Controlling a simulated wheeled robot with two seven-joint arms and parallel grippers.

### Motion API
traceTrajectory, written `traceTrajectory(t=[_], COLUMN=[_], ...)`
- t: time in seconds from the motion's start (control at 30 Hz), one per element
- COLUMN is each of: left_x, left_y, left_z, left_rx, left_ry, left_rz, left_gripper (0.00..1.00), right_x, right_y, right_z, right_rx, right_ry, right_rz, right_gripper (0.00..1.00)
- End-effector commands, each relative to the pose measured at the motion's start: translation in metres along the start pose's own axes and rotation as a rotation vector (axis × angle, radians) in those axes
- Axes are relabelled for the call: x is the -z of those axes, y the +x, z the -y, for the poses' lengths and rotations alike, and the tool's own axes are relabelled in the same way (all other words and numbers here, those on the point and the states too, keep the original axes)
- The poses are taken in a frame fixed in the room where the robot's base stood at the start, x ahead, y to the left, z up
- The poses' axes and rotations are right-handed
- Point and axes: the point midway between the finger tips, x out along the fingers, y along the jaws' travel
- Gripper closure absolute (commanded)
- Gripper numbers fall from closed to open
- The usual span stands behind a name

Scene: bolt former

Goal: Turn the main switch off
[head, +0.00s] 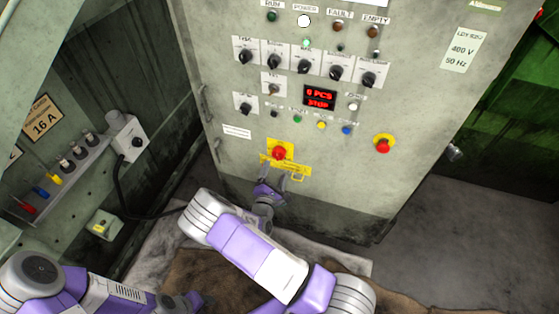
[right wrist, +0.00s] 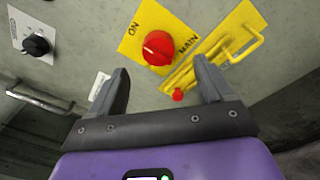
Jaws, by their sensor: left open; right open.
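The main switch is a red rotary knob (head: 279,152) on a yellow plate, low on the grey cabinet front. It also shows in the right wrist view (right wrist: 158,48), with ON and MAIN printed on its plate. A pale mark shows on the knob; I cannot tell its exact setting. My right gripper (head: 281,173) is open just below the knob; its fingers also show in the right wrist view (right wrist: 163,85). The fingers are apart from the knob, with nothing between them. My left gripper (head: 197,300) is low at the left, open, far from the switch.
A yellow bracket with a handle (right wrist: 243,47) and a small red ball (right wrist: 178,95) sit beside the switch plate. A red emergency button (head: 384,144) is to the right. Selector knobs and a red display (head: 320,97) are above. A cable box (head: 127,137) stands left.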

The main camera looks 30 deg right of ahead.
Motion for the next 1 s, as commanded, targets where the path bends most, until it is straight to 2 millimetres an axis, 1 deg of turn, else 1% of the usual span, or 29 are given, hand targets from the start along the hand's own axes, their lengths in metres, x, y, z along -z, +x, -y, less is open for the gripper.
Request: traceTrajectory(t=[0.07,0.3,0.4,0.5,0.63,0.87,1.0], left_x=[0.0,0.001,0.001,0.001,0.001,0.001,0.001], left_y=[0.003,0.015,0.019,0.022,0.022,0.022,0.022], left_z=[0.001,0.006,0.007,0.008,0.008,0.008,0.008], left_rx=[0.0,0.0,0.0,0.0,0.0,0.0,0.0], left_ry=[0.0,0.0,0.0,0.0,0.0,0.0,0.0], left_rz=[0.0,0.0,0.0,0.0,0.0,0.0,0.0], left_gripper=[0.57,0.57,0.57,0.57,0.57,0.57,0.57], right_x=[0.002,0.003,0.003,0.002,0.002,0.001,0.001], right_y=[0.008,0.045,0.059,0.068,0.074,0.074,0.074], right_z=[-0.004,-0.002,-0.002,-0.003,-0.003,-0.004,-0.003], right_rx=[-0.019,-0.015,-0.014,-0.013,-0.012,-0.012,-0.011], right_ry=[0.001,0.001,0.0,-0.001,-0.001,-0.001,-0.001], right_rz=[-0.004,-0.003,-0.003,-0.003,-0.004,-0.004,-0.004], right_gripper=[0.19,0.19,0.19,0.19,0.19,0.19,0.41])
